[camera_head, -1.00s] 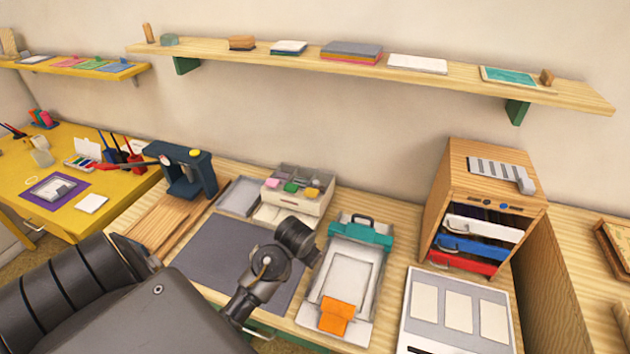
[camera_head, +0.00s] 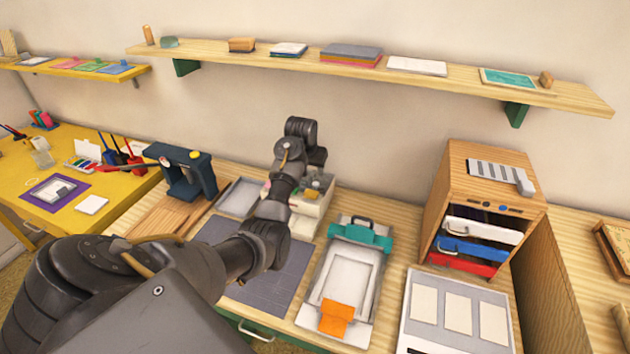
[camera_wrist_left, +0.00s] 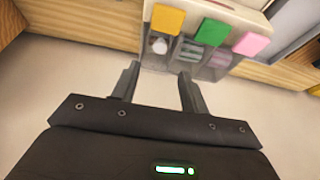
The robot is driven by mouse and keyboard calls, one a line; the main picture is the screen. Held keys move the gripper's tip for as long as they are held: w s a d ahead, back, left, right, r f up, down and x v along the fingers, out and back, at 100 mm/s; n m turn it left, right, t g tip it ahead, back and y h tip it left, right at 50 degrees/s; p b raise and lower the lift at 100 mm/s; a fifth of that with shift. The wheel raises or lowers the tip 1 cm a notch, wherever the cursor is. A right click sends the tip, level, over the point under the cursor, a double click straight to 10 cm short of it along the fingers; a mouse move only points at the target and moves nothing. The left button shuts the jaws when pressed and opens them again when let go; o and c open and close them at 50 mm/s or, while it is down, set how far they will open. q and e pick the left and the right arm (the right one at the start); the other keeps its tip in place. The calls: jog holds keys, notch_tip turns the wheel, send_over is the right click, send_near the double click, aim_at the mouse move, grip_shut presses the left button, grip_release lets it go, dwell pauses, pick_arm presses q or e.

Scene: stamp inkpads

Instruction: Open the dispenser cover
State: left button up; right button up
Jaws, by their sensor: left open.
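The pale box with coloured blocks on top (camera_head: 318,206), which seems to be the dispenser, stands at the back of the table. My left arm crosses in front of it and hides much of it. In the left wrist view the box (camera_wrist_left: 205,65) shows orange, green and pink squares above small compartments. I cannot make out its cover clearly. My left gripper (camera_wrist_left: 159,83) is open and empty, with its fingers pointing toward the box and seemingly just short of it. The far end of my left arm (camera_head: 303,140) is above the box; its fingertips are hidden in the head view. My right gripper is not in view.
A dark mat (camera_head: 265,290) lies in front of the box. A dark blue stamping press (camera_head: 190,175) stands to the left. A white frame with a teal clamp (camera_head: 358,232) lies to the right, beside a wooden drawer cabinet (camera_head: 470,190). A shelf (camera_head: 215,52) runs above.

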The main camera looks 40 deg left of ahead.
aim_at(316, 184)
pick_arm(q)
jog(key=x, duration=0.8)
jog(key=shift+f, duration=0.25)
grip_shut()
